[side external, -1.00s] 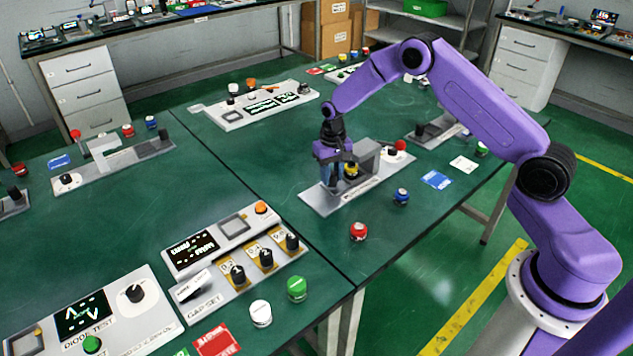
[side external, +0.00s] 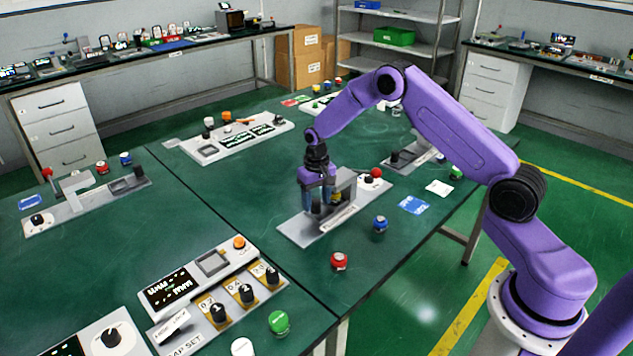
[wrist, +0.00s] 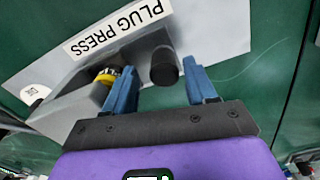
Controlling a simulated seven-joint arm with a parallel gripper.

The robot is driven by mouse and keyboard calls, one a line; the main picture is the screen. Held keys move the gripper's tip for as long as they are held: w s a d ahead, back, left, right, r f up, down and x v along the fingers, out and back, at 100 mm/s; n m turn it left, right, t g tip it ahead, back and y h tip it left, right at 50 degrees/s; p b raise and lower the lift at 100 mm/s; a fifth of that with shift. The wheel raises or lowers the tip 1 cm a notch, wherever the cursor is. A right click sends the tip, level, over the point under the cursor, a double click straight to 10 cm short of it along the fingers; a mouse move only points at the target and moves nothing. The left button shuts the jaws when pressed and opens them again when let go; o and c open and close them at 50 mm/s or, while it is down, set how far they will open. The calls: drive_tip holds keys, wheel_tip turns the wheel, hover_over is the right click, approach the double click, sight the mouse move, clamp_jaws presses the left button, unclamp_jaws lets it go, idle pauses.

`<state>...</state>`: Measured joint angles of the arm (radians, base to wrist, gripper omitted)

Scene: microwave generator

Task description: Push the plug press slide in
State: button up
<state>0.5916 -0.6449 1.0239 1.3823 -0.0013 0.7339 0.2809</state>
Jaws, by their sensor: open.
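The plug press is a grey plate (side external: 293,229) with an upright grey block (side external: 347,187) on the middle table. Its "PLUG PRESS" label (wrist: 115,27) is readable in the wrist view. A yellow-ringed plug (wrist: 106,76) sits at the block, beside my left finger in that view. A black cylindrical knob (wrist: 164,66), apparently the slide's handle, stands between my blue fingers. My gripper (side external: 318,208) points down over the near-left part of the plate. It also shows in the wrist view (wrist: 163,85), open, with a gap between the knob and the right finger. Contact with the left finger is unclear.
A red button (side external: 374,174) is at the plate's far end. A red button (side external: 339,261) and a blue button (side external: 380,224) stand in front of the press. Other panels, such as the gap set (side external: 215,300), lie around. Open table lies left of the press.

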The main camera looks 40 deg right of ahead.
wheel_tip(320, 180, up, 17)
idle(0.4)
drive_tip(key=s+a+r+n, duration=0.2)
drive_tip(key=s+a+n, duration=0.2)
drive_tip(key=s+a, duration=0.45)
drive_tip(key=s+a+r+n, duration=0.3)
drive_tip(key=s+a+n, duration=0.15)
drive_tip(key=s, duration=0.65)
drive_tip(key=s+d+f+n, duration=0.1)
drive_tip(key=s+n, duration=0.2)
drive_tip(key=s, duration=0.7)
drive_tip(key=s+d+n, duration=0.1)
drive_tip(key=s+n, duration=0.2)
drive_tip(key=s, duration=0.8)
drive_tip(key=shift+s+d+f+n, duration=0.25)
drive_tip(key=shift+d+f+n, duration=0.1)
drive_tip(key=shift+f, duration=0.05)
